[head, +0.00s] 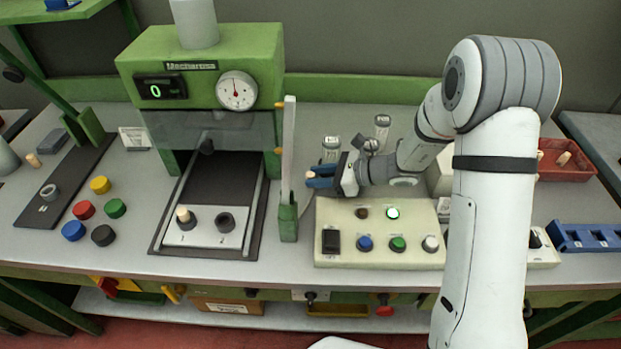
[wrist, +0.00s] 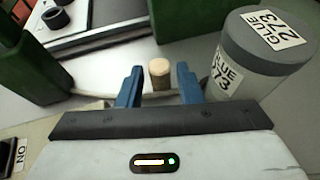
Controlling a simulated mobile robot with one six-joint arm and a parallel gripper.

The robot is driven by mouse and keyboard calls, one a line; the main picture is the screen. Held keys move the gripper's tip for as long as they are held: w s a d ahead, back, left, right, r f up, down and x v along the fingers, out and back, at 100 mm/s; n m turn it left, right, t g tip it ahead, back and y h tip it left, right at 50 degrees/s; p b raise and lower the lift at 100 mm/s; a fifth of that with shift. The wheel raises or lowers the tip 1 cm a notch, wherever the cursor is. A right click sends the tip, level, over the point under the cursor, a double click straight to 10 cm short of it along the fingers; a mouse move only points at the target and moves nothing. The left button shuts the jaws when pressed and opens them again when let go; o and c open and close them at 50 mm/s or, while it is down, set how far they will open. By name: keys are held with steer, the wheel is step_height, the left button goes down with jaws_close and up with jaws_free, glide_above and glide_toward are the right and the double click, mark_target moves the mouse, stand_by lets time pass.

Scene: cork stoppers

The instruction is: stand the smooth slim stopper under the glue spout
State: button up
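My gripper (head: 321,178) has blue fingers and is low over the bench, right of the green machine's upright lever. In the wrist view the fingers (wrist: 159,80) are open, with a gap on each side of a pale cork stopper (wrist: 159,73) between their tips. This stopper also shows at the fingertips in the head view (head: 311,174). Another cork stopper (head: 183,215) stands in the left holder of the machine's plate; the right holder (head: 225,222) is empty. A dark nozzle (head: 206,145), perhaps the glue spout, hangs under the machine's head. I cannot tell which stopper is smooth.
A glue bottle (wrist: 262,55) stands close right of my fingers in the wrist view. A button panel (head: 380,232) lies in front of my gripper. Coloured caps (head: 84,209) sit at left.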

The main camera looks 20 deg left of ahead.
steer(key=shift+c, duration=0.2)
jaws_close()
